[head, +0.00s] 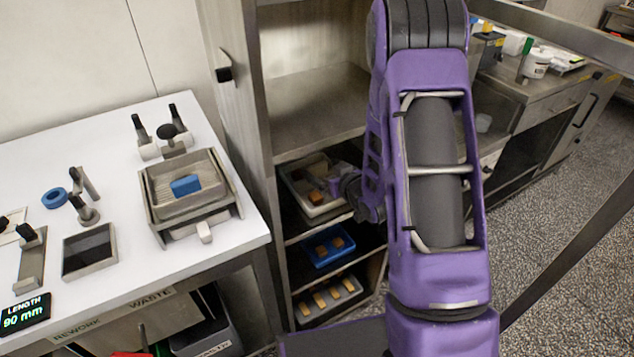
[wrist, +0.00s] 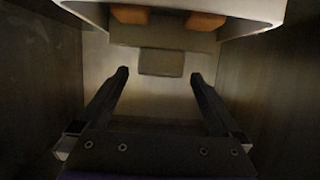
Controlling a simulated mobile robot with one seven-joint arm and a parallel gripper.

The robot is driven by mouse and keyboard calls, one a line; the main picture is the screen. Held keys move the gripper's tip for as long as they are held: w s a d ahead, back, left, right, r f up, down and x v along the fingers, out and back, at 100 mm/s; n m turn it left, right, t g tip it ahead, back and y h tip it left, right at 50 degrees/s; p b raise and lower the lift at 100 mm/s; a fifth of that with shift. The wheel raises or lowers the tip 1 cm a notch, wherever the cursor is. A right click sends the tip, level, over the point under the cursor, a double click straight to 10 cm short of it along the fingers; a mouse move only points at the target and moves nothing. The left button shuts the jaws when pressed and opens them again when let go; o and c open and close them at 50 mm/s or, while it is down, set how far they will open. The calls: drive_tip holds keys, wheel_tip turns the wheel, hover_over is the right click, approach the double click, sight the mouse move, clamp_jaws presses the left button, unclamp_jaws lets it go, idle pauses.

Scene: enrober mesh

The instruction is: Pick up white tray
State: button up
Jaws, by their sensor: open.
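The white tray (head: 318,210) rests on the upper shelf inside the steel cabinet, with orange-brown blocks in it. In the wrist view its pale wall (wrist: 215,32) crosses the top, with two orange blocks above it. A grey tab (wrist: 160,62) shows below the wall, between and a little ahead of my fingertips. My gripper (wrist: 159,75) is open, with nothing seen between its fingers. In the head view my gripper (head: 336,188) is at the tray's right side, and my arm hides part of the shelf there.
A blue tray (head: 345,257) with orange blocks sits one shelf lower, and another tray (head: 350,297) with tan bars is below it. The cabinet's side wall (head: 262,150) stands close on the left. A white workbench (head: 135,255) with tools is further left.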

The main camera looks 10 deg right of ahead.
sight(318, 165)
drive_tip(key=x, duration=0.3)
drive_tip(key=shift+w+a, duration=0.1)
drive_tip(key=shift+w, duration=0.1)
drive_tip(key=shift+c, duration=0.2)
drive_tip(key=shift+r, duration=0.1)
clamp_jaws()
